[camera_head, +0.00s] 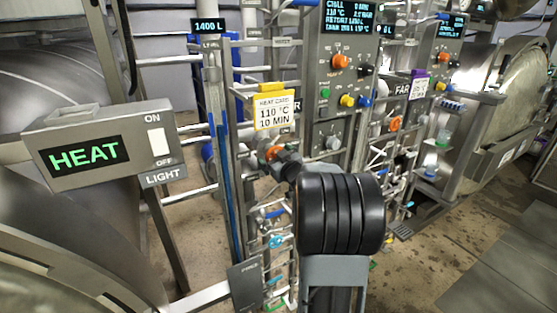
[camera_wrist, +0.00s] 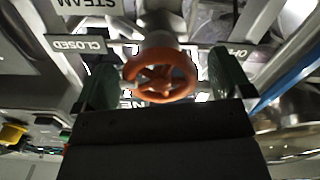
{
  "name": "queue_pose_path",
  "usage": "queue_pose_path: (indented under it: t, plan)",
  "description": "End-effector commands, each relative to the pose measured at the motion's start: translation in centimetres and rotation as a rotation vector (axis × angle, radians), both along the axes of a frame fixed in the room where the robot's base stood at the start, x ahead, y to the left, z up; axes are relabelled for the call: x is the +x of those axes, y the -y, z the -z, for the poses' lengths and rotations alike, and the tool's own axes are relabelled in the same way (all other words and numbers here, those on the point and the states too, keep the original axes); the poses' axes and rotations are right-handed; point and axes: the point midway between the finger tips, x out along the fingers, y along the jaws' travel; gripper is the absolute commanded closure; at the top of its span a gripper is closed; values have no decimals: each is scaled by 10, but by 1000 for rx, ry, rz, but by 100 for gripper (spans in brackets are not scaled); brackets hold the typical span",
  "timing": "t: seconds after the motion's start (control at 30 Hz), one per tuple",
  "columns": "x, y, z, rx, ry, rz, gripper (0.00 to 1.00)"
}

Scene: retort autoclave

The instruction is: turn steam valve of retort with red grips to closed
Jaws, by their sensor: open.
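An orange-red valve handwheel (camera_wrist: 160,75) shows in the middle of the wrist view, below a sign reading STEAM (camera_wrist: 90,5). A CLOSED label (camera_wrist: 78,44) is on its left and an OPEN label (camera_wrist: 236,53) on its right, both upside down. My gripper (camera_wrist: 166,84) is open, with one dark finger on each side of the wheel; I cannot tell whether they touch it. In the head view the orange wheel (camera_head: 271,151) is at my gripper (camera_head: 281,161), partly hidden by my arm. I see no red grips clearly.
A yellow-topped card (camera_head: 273,112) reading 110 °C 10 MIN hangs just above the wheel. A HEAT light box (camera_head: 100,148) juts in at left. A control panel (camera_head: 343,75) with knobs stands behind. Pipes crowd around; the floor (camera_head: 440,240) at right is clear.

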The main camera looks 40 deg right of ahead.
Motion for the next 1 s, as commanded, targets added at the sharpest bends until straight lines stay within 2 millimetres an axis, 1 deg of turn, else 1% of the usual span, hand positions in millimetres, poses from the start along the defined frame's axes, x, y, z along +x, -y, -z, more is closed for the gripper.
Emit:
queue_pose_path:
  t: [0.07, 0.17, 0.27, 0.5, 0.7, 0.83, 1.0]
  plan:
    - [-4, 0, 0, -1, 1, 1, 3]
    - [-16, -2, 0, -1, 1, 2, 3]
    - [-34, -4, 1, -2, 0, 3, 3]
    - [-84, -11, 1, -2, 1, 4, 3]
    - [-116, -15, 0, -1, 0, 3, 3]
    - [-128, -17, 0, -1, 0, 2, 3]
    - [-136, -18, 0, 1, 0, 1, 3]
